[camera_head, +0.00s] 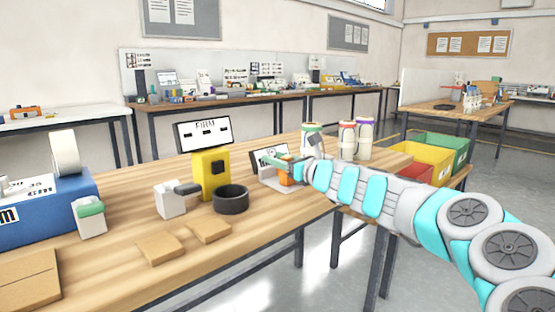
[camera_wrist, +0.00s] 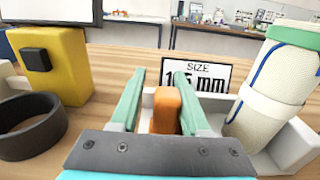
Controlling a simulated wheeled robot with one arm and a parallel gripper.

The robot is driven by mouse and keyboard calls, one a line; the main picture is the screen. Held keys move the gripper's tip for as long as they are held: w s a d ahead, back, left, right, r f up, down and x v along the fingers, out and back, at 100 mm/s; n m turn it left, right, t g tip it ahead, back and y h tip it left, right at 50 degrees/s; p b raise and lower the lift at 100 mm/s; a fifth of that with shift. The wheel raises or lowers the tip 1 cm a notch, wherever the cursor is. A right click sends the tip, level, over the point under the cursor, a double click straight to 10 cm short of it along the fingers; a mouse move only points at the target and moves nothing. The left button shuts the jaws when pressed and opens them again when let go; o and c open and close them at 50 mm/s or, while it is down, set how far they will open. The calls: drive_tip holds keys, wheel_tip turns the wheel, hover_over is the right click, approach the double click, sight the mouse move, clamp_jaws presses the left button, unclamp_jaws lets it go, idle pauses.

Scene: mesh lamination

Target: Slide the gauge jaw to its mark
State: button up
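The gauge's orange jaw (camera_wrist: 165,112) stands upright on the pale gauge body (camera_wrist: 293,145). In the head view the orange jaw (camera_head: 286,174) shows partly behind my gripper (camera_head: 283,163). In the wrist view my gripper (camera_wrist: 160,95) is open, with one green finger on each side of the jaw. A gap shows at the left finger; the right finger is close to or against the jaw. A sign (camera_wrist: 196,75) reading SIZE and a number in mm stands behind, partly covered. A white roll with a green end (camera_wrist: 270,95) rests at the gauge's right. I cannot make out the mark.
A yellow device (camera_head: 210,172) with a FIRM sign (camera_head: 204,132) and a black ring (camera_head: 231,199) stand left of the gauge. Brown pads (camera_head: 160,248) lie near the front edge. Other rolls (camera_head: 364,140) stand beyond the gauge. Colored bins (camera_head: 420,160) are at the right.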

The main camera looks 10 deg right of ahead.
drive_tip(key=v, duration=0.6)
drive_tip(key=shift+d, duration=0.1)
drive_tip(key=shift+v, duration=0.85)
